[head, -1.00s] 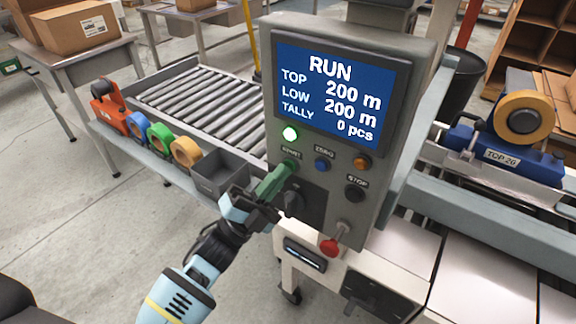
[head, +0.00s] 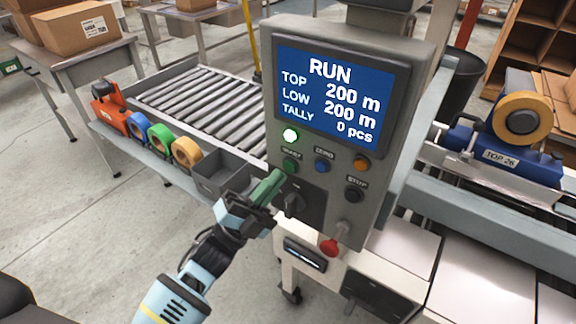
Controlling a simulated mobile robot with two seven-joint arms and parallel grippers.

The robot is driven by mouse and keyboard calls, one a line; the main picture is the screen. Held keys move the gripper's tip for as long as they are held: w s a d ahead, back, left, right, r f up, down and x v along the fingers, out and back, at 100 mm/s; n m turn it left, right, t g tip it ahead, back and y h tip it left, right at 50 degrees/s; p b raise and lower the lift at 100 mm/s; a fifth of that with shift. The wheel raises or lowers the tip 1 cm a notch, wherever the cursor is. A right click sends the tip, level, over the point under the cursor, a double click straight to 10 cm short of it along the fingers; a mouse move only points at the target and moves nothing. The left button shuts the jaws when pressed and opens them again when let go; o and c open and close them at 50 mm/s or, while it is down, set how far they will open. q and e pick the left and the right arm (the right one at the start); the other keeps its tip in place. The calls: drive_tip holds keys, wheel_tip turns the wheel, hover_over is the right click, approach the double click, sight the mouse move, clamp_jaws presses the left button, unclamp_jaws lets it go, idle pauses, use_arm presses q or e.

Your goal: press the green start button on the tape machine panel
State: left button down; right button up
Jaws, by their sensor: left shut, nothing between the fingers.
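The tape machine panel (head: 345,120) is a grey box with a blue screen that reads RUN, TOP 200 m, LOW 200 m, TALLY 0 pcs. My left gripper (head: 270,186), with green fingers, is shut and empty. Its tips are just below and left of the start button, with a small gap showing between them. My right gripper is not in view.
The panel also has a blue zero button (head: 322,165), an orange button (head: 361,163), a black stop button (head: 354,194), a dark rotary knob (head: 294,203) and a red-knobbed lever (head: 330,248). A grey bin (head: 220,178) and tape rolls (head: 186,152) line the shelf at left.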

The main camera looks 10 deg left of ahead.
use_arm(q)
drive_tip(key=shift+s, duration=0.1)
